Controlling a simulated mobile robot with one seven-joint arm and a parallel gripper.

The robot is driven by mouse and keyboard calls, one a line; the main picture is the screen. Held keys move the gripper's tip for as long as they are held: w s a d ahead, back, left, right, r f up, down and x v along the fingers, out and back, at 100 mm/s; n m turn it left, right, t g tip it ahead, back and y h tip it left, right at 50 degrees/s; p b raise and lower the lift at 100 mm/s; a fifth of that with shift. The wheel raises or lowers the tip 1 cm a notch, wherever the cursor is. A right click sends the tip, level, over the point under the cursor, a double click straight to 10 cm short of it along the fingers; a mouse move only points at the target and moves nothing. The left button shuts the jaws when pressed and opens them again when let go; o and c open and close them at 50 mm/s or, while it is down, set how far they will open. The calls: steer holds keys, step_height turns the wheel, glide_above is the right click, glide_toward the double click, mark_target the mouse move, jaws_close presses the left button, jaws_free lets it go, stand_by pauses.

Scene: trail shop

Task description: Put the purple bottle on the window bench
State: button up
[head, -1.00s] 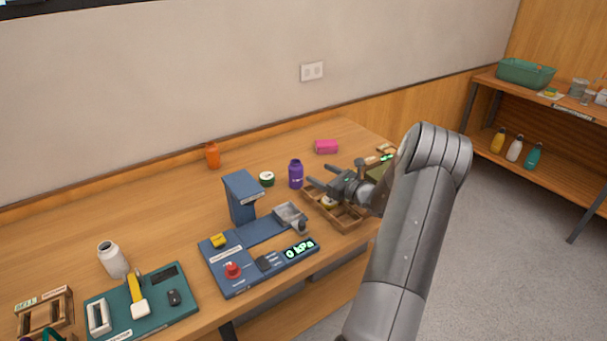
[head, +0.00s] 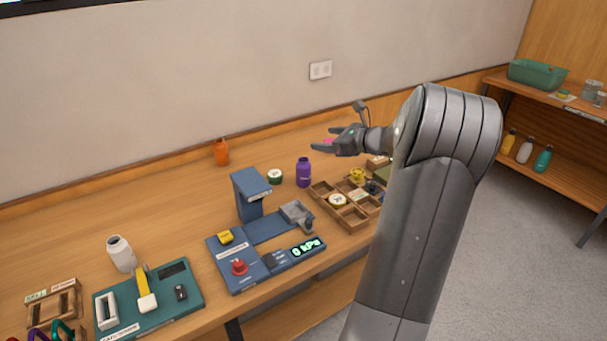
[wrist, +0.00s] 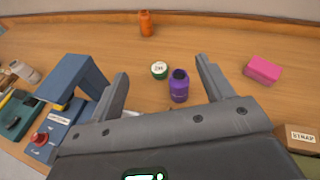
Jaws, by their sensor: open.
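The purple bottle (head: 303,172) stands upright on the wooden bench, just behind the divided wooden tray. In the wrist view the purple bottle (wrist: 179,86) shows between my finger tips, farther off, with its dark top open to view. My gripper (head: 322,146) is open and empty, raised above the bench, above and slightly right of the bottle. Its two fingers (wrist: 160,80) are spread apart in the wrist view and do not touch the bottle. I cannot tell which surface is the window bench.
The divided tray (head: 352,222) lies in front. An orange bottle (head: 221,152) stands by the wall. A pink block (wrist: 263,70) lies to the right. A shelf (head: 560,110) stands far right.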

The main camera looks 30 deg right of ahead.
mark_target(306, 170)
steer(key=s+f+n+g+h, duration=0.3)
steer(key=s+f+n+g, duration=0.15)
steer(key=f, duration=0.25)
steer(key=s+d+n+g+h, duration=0.1)
steer(key=d+n+g+h, duration=0.2)
steer(key=d+n+h, duration=0.25)
steer(key=w+a+r+n+t+y, duration=0.1)
steer(key=w+a+r+n+t, duration=0.4)
steer(key=n, duration=0.4)
steer(key=w+a+r+n+t, duration=0.2)
steer(key=w+a+r+n, duration=0.1)
steer(key=r+n, duration=0.5)
step_height(306, 170, down, 19)
steer(key=n, duration=0.2)
steer(key=x, duration=0.5)
steer(key=shift+w+a+f, duration=0.2)
steer(key=shift+w+a, duration=0.05)
steer(key=shift+w, duration=0.05)
steer(key=shift+f+x, duration=0.1)
steer(key=shift+x, duration=1.2)
steer(key=shift+f+x, duration=0.15)
steer(key=shift+x, duration=1.15)
steer(key=shift+s+d, duration=0.1)
steer(key=shift+d, duration=0.1)
